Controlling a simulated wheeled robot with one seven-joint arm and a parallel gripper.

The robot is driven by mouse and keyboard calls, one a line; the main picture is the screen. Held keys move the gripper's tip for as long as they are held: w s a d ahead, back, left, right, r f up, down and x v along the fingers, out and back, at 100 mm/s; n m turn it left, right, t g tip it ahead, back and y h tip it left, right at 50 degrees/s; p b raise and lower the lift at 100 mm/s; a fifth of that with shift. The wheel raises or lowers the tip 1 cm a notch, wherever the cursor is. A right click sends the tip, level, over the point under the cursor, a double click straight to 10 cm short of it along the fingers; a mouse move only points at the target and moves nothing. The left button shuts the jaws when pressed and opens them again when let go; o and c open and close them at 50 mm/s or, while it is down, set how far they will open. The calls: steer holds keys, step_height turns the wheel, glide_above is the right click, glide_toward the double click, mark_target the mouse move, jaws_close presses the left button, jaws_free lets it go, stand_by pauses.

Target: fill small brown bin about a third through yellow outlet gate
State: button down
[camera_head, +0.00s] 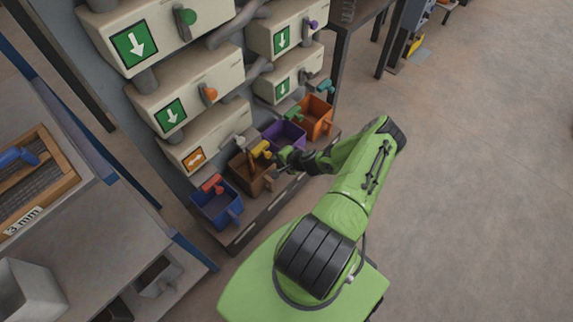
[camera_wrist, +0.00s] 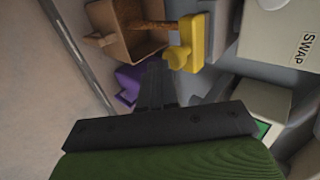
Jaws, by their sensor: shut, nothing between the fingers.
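The small brown bin (camera_head: 262,184) stands in the row of bins under the machine. It also shows at the top of the wrist view (camera_wrist: 122,42). The yellow outlet gate (camera_head: 261,149) is above it, and its knob and plate show in the wrist view (camera_wrist: 181,57). A brown grainy stream (camera_wrist: 152,27) runs from the gate into the bin. The fill level in the bin is hard to tell. My gripper (camera_wrist: 156,72) is shut and empty, beside the yellow knob and apparently just clear of it. In the head view, my gripper (camera_head: 284,156) reaches in from the right.
A blue bin (camera_head: 212,212) under a red gate (camera_head: 212,184) stands left of the brown bin. A purple bin (camera_head: 287,136) and an orange bin (camera_head: 317,122) stand to the right. Cream machine housings (camera_head: 195,85) rise behind. Open floor (camera_head: 470,190) lies right.

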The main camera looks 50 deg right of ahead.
mark_target(269, 154)
steer(key=shift+w, duration=0.45)
steer(key=w+b, duration=0.1)
steer(key=w, duration=0.2)
steer(key=shift+a, duration=0.1)
steer(key=shift+w+r, duration=0.1)
steer(key=shift+r, duration=0.05)
